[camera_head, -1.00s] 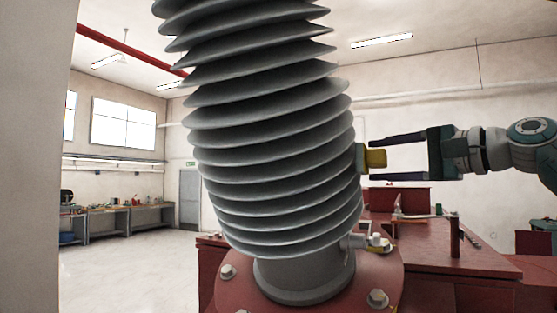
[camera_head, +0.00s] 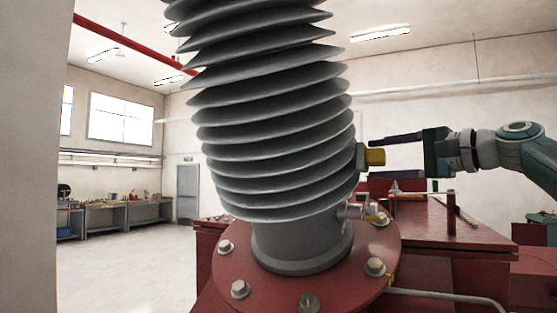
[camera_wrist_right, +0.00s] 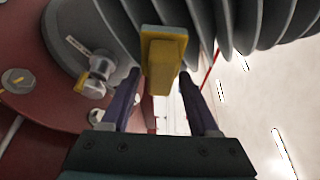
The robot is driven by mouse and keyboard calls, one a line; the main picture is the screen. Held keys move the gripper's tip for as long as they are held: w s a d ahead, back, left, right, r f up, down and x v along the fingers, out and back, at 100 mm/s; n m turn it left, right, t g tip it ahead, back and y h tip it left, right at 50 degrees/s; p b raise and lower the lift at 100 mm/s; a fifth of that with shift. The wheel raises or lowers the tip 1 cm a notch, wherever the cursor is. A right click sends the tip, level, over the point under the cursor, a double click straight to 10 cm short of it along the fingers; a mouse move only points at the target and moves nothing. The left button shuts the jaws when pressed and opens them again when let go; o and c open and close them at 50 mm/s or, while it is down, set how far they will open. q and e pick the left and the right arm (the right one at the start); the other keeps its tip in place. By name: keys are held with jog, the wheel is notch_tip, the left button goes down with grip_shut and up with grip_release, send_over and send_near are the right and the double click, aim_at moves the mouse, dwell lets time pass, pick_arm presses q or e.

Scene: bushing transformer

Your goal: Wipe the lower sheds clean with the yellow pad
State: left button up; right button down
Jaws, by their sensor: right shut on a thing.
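The grey ribbed bushing (camera_head: 275,120) rises from a red flange in the head view, its many sheds stacked up and out of the top. My right gripper (camera_head: 376,156) comes in from the right, its dark fingers level. It is shut on the yellow pad (camera_head: 375,157), which has a grey-green side facing the bushing. The pad is at the right edge of the lower sheds (camera_head: 285,200); I cannot tell whether it touches. In the right wrist view the pad (camera_wrist_right: 163,62) is between the fingertips (camera_wrist_right: 159,80), close to the sheds (camera_wrist_right: 215,25). My left gripper is not in view.
The red flange (camera_head: 225,275) carries several bolts. A small metal fitting (camera_head: 352,210) sticks out at the bushing's foot, below the pad, and shows in the wrist view (camera_wrist_right: 102,68). A red tank top (camera_head: 420,225) lies below my right arm. Workbenches (camera_head: 105,217) stand far left.

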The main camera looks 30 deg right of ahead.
aim_at(382, 149)
jog(key=shift+s+a+r+p, duration=0.25)
jog(key=shift+a+r+p, duration=0.1)
jog(key=shift+r+p, duration=0.4)
jog(key=shift+s+a+r+p, duration=0.3)
jog(key=shift+r+p, duration=0.35)
jog(key=shift+r, duration=0.15)
jog(key=shift+s+a+r+p, duration=0.2)
jog(key=shift+a+r+p, duration=0.15)
jog(key=shift+r+p, duration=0.4)
jog(key=s+a+r+p, duration=0.3)
jog(key=a+r+p, duration=0.2)
jog(key=r+p, duration=0.4)
jog(key=shift+s+r, duration=0.3)
jog(key=shift+r, duration=0.25)
jog(key=s+d+b, duration=0.2)
jog(key=s+d, duration=0.2)
jog(key=shift+s, duration=0.35)
